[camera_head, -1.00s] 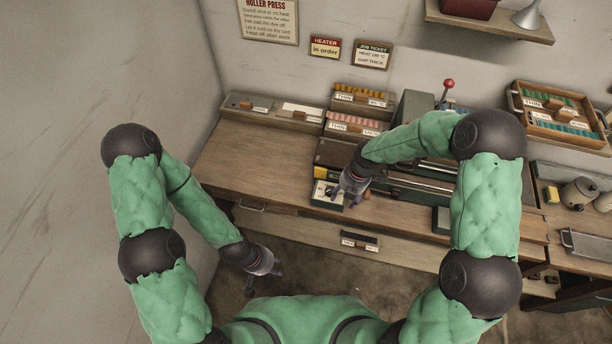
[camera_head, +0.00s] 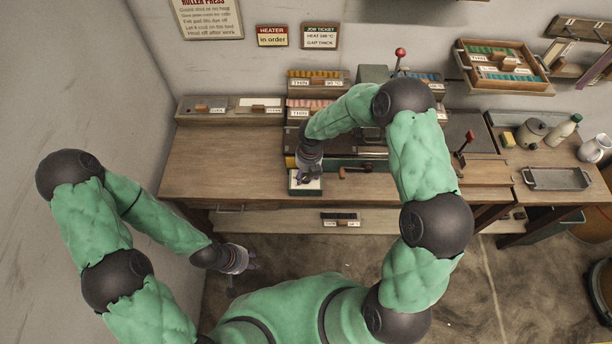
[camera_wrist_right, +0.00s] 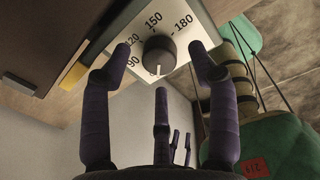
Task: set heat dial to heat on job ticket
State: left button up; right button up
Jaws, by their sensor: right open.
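The heat dial (camera_wrist_right: 158,55) is a round black knob on a white plate (camera_wrist_right: 182,28) marked 90, 120, 150 and 180. In the head view my right gripper (camera_head: 308,174) hides the knob. The job ticket (camera_head: 320,36) hangs on the wall; its heat figure is too small to read surely. My left gripper (camera_head: 248,262) hangs low before the bench.
The wooden bench (camera_head: 225,165) is bare to the left of the dial. A red-knobbed lever (camera_head: 400,55) stands behind. A metal tray (camera_head: 555,179) lies on the right.

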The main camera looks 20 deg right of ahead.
jog(key=shift+f, duration=0.9)
jog(key=c, duration=1.1)
